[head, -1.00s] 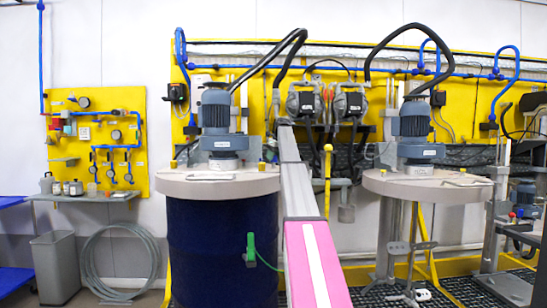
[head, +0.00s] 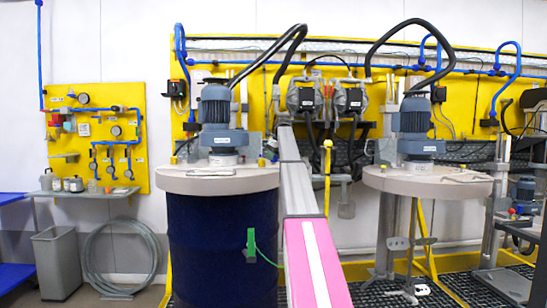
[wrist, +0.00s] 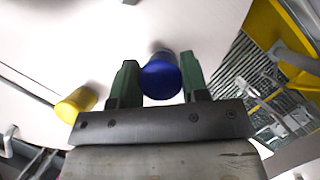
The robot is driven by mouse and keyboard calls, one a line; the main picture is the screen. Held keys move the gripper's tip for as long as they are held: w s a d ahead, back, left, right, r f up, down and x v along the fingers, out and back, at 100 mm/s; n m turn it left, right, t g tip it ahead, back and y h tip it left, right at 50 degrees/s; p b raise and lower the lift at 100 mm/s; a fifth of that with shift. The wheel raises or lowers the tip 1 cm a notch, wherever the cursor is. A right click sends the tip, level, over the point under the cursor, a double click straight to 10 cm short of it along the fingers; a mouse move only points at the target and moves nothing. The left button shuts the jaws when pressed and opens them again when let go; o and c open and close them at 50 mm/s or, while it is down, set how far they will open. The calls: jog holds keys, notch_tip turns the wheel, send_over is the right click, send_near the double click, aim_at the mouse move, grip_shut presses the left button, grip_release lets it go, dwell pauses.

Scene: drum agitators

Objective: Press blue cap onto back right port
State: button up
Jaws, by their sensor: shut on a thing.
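In the wrist view my gripper (wrist: 160,85) has two dark green fingers, shut on the blue cap (wrist: 160,76). The cap sits between the fingers above or against the pale drum lid (wrist: 215,35); I cannot tell whether it touches a port. The back right port is not clearly visible. In the head view the lid (head: 190,184) lies on the dark blue drum (head: 205,245). My arm reaches past the lid's right edge, and the blue cap cannot be made out there.
A yellow cap (wrist: 76,103) stands on the lid left of my gripper in the wrist view. The agitator motor (head: 215,105) rises from the lid's middle. A second lidded agitator (head: 425,183) stands to the right. A yellow frame (wrist: 278,35) and grating lie beyond the lid edge.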

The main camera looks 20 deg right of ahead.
jog(key=shift+f, duration=0.6)
dwell(0.7)
jog(key=o, duration=1)
jog(key=shift+r, duration=0.15)
jog(key=shift+c, duration=0.2)
jog(key=shift+r, duration=1.95)
